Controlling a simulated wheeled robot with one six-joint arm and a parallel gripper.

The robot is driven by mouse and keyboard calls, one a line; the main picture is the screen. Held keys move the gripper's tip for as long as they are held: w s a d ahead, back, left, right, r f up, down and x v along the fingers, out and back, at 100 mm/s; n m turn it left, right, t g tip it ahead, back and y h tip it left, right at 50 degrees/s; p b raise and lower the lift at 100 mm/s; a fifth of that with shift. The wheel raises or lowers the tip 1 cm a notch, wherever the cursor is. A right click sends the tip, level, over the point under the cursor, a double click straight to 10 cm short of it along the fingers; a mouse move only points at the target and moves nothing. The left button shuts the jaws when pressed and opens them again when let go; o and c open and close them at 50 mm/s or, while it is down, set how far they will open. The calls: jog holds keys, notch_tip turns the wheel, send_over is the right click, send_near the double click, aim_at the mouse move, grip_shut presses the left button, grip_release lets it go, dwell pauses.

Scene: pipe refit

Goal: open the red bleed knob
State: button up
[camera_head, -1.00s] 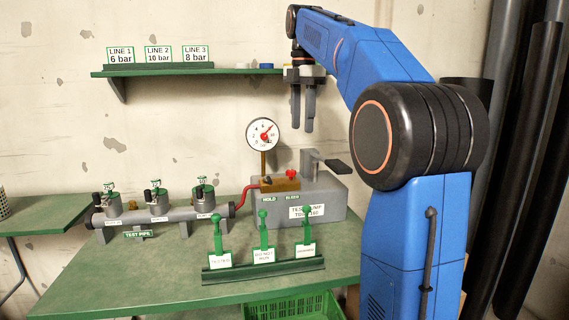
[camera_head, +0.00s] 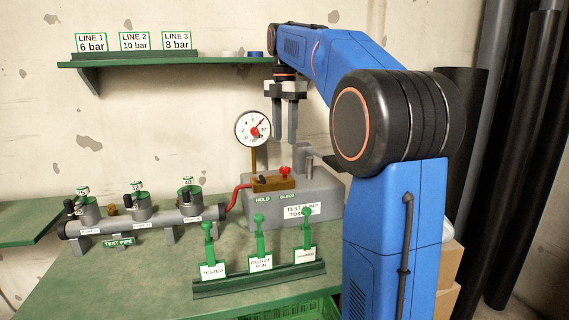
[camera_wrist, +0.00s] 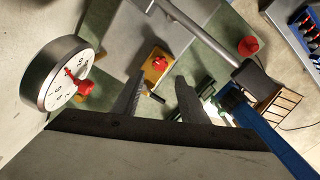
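The red bleed knob (camera_head: 284,171) sits on the brass block (camera_head: 268,184) on top of the grey test pump (camera_head: 322,192), beside the BLEED label. In the wrist view the red knob (camera_wrist: 159,63) lies beyond my fingertips, on the yellow-brown block (camera_wrist: 152,76). My gripper (camera_head: 285,138) hangs pointing down above the pump, with its fingers apart and nothing between them. In the wrist view the gripper (camera_wrist: 160,90) also shows a clear gap between its fingers. The fingertips are above the knob and apart from it.
The pressure gauge (camera_head: 253,129) stands on a post left of my gripper. The pump handle (camera_wrist: 205,32) runs close by in the wrist view. A rack of green tags (camera_head: 260,280) stands in front. The test pipe with valves (camera_head: 140,224) lies left; a shelf (camera_head: 170,62) hangs above.

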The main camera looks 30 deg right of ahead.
aim_at(285, 167)
notch_tip(285, 167, down, 10)
jog(key=shift+r, duration=0.15)
dwell(0.4)
jog(key=c, duration=0.9)
